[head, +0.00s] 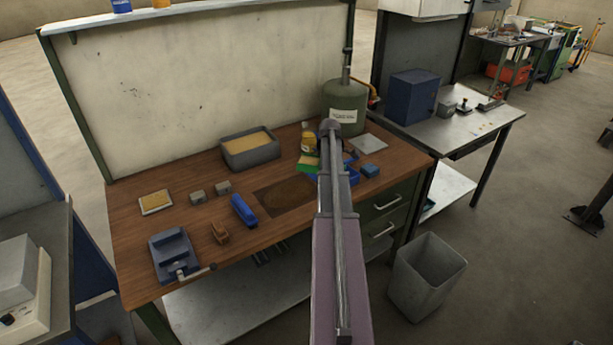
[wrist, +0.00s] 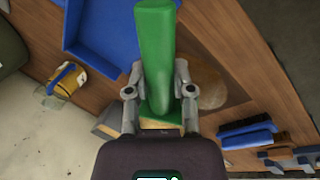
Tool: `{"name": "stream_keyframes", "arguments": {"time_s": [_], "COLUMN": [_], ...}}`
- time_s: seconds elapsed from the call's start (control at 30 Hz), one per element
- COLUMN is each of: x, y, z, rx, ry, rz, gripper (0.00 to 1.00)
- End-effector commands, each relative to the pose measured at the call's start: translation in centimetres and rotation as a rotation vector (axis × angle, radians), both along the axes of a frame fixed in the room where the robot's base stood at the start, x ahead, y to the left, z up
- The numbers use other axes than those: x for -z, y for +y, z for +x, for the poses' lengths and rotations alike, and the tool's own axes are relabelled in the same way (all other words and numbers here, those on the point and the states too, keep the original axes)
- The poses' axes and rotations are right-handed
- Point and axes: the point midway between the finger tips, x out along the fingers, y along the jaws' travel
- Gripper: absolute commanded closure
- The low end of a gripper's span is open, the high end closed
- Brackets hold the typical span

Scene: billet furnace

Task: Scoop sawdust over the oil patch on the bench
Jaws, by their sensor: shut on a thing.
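My gripper (wrist: 160,97) is shut on a green scoop (wrist: 154,55), seen in the wrist view with its long part pointing up the picture. The green scoop (head: 307,163) also shows in the head view, just left of my arm, above the bench's back right; my fingers are hidden there. The oil patch (head: 287,195) is a dark brown rectangle on the wooden bench, left of my arm; a rounder brown stain (wrist: 208,82) shows in the wrist view. A grey bin (head: 252,159) holds pale sawdust (head: 248,143).
A blue tray (wrist: 105,35) and a yellow pot (wrist: 67,80) stand near the scoop. A blue brush (head: 243,210) lies left of the patch. A vise (head: 173,254) stands at front left, a green canister (head: 344,105) at back right. A waste bin (head: 427,275) stands on the floor.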

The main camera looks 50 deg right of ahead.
Motion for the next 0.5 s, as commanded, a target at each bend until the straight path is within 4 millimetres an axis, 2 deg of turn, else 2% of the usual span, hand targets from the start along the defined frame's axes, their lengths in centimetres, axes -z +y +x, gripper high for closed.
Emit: {"name": "stream_keyframes", "arguments": {"time_s": [0.27,0.37,0.5], "x": [0.1,0.3,1.1], "y": [-0.2,0.4,2.3], "z": [-0.3,0.1,1.4], "rx": [0.003,-0.012,-0.064], "ry": [-0.001,0.000,0.002], "rz": [0.000,-0.001,-0.004], "gripper": [1.00,1.00,1.00]}}
